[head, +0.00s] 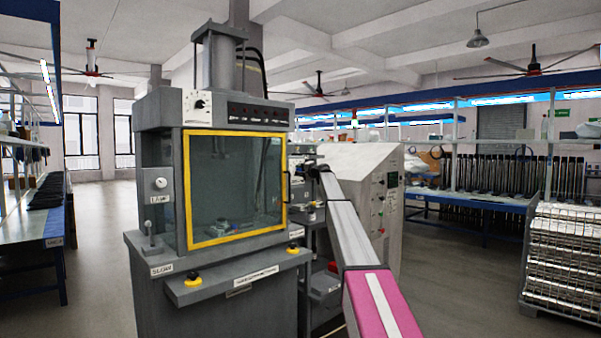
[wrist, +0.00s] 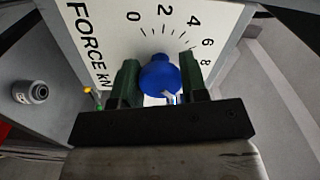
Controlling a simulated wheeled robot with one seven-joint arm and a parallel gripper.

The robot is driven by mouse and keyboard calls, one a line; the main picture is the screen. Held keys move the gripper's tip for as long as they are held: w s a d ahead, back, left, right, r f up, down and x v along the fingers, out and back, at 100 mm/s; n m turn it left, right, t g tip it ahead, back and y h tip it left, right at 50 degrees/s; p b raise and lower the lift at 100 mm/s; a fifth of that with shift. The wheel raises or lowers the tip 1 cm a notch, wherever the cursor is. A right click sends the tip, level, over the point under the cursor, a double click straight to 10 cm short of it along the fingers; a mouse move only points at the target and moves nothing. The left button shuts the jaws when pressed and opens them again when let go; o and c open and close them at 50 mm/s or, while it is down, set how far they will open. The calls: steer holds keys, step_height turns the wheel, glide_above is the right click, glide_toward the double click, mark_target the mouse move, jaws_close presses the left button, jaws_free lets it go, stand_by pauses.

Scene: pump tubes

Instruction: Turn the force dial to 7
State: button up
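The force dial is a blue round knob (wrist: 159,75) on a white panel marked FORCE kN, with numbers 0, 2, 4, 6 and 8 visible around it in the wrist view. My gripper (wrist: 160,80) has one dark green finger on each side of the knob. The knob fills the gap between them, and both fingers appear to touch it. A pale mark shows on the knob's lower side, but I cannot read its setting. In the head view my arm reaches between the press and the cabinet, and the gripper and blue knob cannot be made out.
A grey press (head: 157,231) with a yellow-framed window stands left of my arm. A beige cabinet (head: 350,160) stands close behind and right of it. In the wrist view a round metal fitting (wrist: 38,93) is at left. A mesh cart (head: 562,262) stands at far right.

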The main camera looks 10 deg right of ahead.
steer(key=shift+n, duration=0.3)
steer(key=n, duration=1.1)
stand_by(0.7)
steer(key=o, duration=0.9)
steer(key=v, duration=1.1)
